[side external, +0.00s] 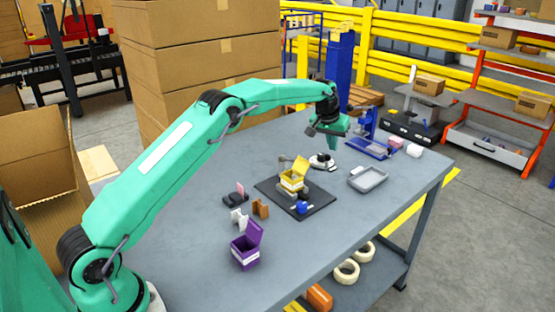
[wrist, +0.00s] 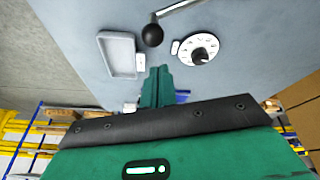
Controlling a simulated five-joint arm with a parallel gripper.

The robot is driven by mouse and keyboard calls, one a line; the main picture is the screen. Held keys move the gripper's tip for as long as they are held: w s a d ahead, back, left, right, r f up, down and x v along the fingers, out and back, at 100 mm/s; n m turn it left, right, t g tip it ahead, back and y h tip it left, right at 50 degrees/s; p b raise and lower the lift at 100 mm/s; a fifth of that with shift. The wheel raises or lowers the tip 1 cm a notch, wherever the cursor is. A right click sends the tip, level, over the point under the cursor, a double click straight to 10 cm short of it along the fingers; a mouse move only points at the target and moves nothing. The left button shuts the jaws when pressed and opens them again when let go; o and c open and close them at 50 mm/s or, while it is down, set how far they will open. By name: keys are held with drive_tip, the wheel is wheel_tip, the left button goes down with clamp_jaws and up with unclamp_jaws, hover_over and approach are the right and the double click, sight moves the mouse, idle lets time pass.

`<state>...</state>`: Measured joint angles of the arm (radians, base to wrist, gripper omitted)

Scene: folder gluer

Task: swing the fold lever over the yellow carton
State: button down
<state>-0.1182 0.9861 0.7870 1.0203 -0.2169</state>
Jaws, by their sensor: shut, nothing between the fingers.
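The yellow carton (side external: 293,182) stands on a dark base plate (side external: 270,188) in the side external view, its lid raised. A grey upright part (side external: 284,160) is just behind it; I cannot tell there which part is the lever. In the wrist view a black ball knob (wrist: 153,35) on a metal rod (wrist: 180,8), which looks like the fold lever, lies beyond my fingertips. My gripper (side external: 332,149) is shut and empty, pointing down over the table behind and right of the carton. Its closed green fingers show in the wrist view (wrist: 158,75), apart from the knob.
A white round dial (side external: 322,161) is beneath my gripper, with a grey tray (side external: 368,179) to its right. A blue fixture (side external: 370,148) is behind. A purple box (side external: 246,250) and brown and white pieces stand in front. The table's right front is clear.

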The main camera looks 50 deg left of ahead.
drive_tip(key=shift+s+d+f, duration=0.15)
drive_tip(key=shift+s, duration=0.25)
drive_tip(key=shift+s+d+f, duration=0.15)
drive_tip(key=shift+s, duration=0.25)
idle(0.4)
drive_tip(key=shift+s+d+m, duration=0.35)
drive_tip(key=shift+s+m, duration=0.15)
drive_tip(key=shift+s, duration=0.15)
idle(0.9)
drive_tip(key=s+d+m, duration=0.1)
drive_tip(key=s+m, duration=0.3)
drive_tip(key=s, duration=0.5)
drive_tip(key=shift+s+d, duration=0.35)
drive_tip(key=shift+s, duration=0.05)
idle(1.0)
idle(0.5)
drive_tip(key=shift+w, duration=0.1)
wheel_tip(320, 180, up, 11)
drive_tip(key=shift+f, duration=0.2)
idle(2.0)
